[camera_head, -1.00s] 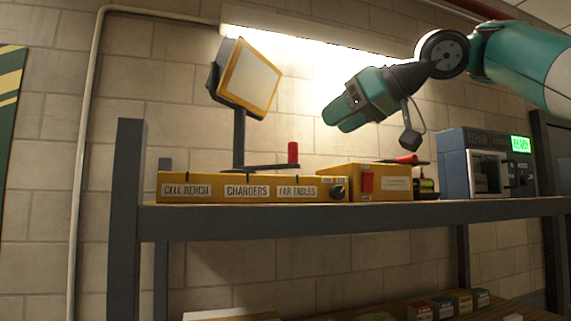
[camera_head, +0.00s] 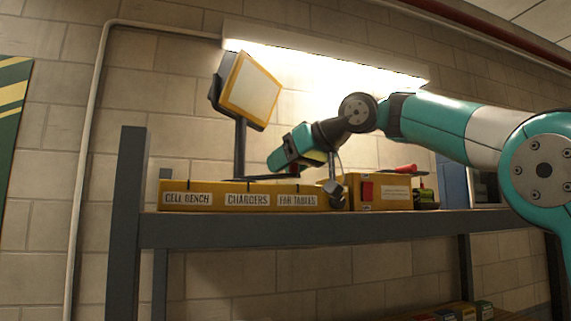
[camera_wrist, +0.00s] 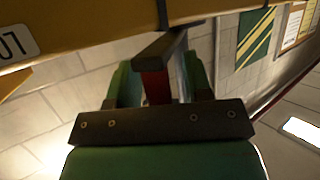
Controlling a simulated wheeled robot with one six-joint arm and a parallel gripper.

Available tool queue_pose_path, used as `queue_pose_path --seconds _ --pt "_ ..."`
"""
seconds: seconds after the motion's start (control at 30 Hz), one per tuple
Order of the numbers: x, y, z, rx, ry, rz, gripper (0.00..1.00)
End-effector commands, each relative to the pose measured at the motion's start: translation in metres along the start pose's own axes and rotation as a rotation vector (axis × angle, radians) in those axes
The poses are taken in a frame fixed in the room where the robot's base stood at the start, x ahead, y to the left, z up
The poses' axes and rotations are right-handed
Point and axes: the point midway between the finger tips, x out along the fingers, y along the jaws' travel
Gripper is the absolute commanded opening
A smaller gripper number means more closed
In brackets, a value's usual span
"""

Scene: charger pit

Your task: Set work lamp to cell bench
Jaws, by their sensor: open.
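The work lamp (camera_head: 250,90), a square pale panel in a yellow frame, stands tilted on a dark post behind a long yellow box. The yellow box (camera_head: 240,207) carries the labels CELL BENCH (camera_head: 187,198), CHARGERS (camera_head: 247,199) and FAR TABLES (camera_head: 297,200). My gripper (camera_head: 272,163) is just above the box, over its middle. In the wrist view a red handle (camera_wrist: 155,86) on a dark lever (camera_wrist: 165,42) is between my open green fingers. I cannot tell whether they touch it.
The boxes stand on a dark-edged shelf (camera_head: 400,227). A second yellow box (camera_head: 385,198) with a red switch is to the right. A blue-grey unit (camera_head: 455,183) is partly behind my arm. A lit tube (camera_head: 320,65) hangs on the block wall above.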

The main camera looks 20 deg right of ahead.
Motion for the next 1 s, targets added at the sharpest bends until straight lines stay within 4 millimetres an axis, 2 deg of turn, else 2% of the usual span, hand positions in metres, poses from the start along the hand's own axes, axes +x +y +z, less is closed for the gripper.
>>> queue_pose_path --seconds 0.03,0.07,0.2,0.23,0.27,1.0 --pt "-0.0002 0.0001 0.0 0.0 0.0 0.0 0.46" --pt "-0.0003 0.0001 0.0 0.0 0.0 0.0 0.41" --pt "-0.0005 0.0002 -0.0001 0.0 0.0 0.001 0.09" --pt "-0.0005 0.0003 -0.0001 0.0 0.0 0.001 0.02" --pt "-0.0006 0.0003 -0.0001 0.0 0.0 0.001 0.0" --pt "-0.0079 0.0085 0.003 0.017 0.002 0.047 0.0"
